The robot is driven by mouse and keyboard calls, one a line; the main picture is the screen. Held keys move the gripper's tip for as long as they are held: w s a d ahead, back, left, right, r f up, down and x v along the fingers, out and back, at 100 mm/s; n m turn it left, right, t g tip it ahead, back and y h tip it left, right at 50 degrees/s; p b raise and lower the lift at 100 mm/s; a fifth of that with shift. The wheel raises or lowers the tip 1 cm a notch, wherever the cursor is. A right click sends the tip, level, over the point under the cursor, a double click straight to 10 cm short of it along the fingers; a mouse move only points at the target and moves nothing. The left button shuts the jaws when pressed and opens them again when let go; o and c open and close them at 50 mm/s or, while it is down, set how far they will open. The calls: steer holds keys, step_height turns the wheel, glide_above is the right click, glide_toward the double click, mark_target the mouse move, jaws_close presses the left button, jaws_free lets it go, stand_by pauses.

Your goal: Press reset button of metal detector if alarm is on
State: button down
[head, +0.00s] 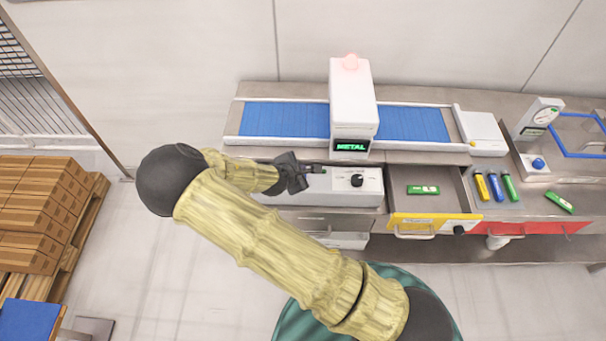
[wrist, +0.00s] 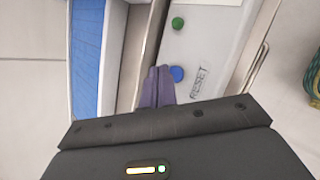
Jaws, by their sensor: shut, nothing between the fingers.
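The white metal detector (head: 352,97) stands over the blue conveyor belt. In the wrist view a blue button (wrist: 177,74) sits beside the word RESET (wrist: 199,82), and a green button (wrist: 177,23) is farther up. My gripper (head: 322,169) is shut and empty at the control box's left part. In the wrist view its fingertips (wrist: 158,70) are just left of the blue button; contact cannot be told.
The blue belt (head: 284,119) runs behind the box. An open yellow-fronted drawer (head: 437,224) holding a green packet (head: 423,190) juts out to the right. Colored tubes (head: 496,187) and a scale (head: 538,118) are farther right. Stacked boxes (head: 40,205) stand at left.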

steer(key=shift+f, duration=0.15)
steer(key=shift+f, duration=0.25)
steer(key=shift+f+b, duration=0.3)
steer(key=shift+f, duration=0.05)
stand_by(0.9)
steer(key=shift+r+p, duration=0.7)
steer(key=shift+r, duration=0.1)
steer(key=shift+r, duration=0.1)
step_height(320, 180, up, 5)
steer(key=p, duration=0.4)
stand_by(0.8)
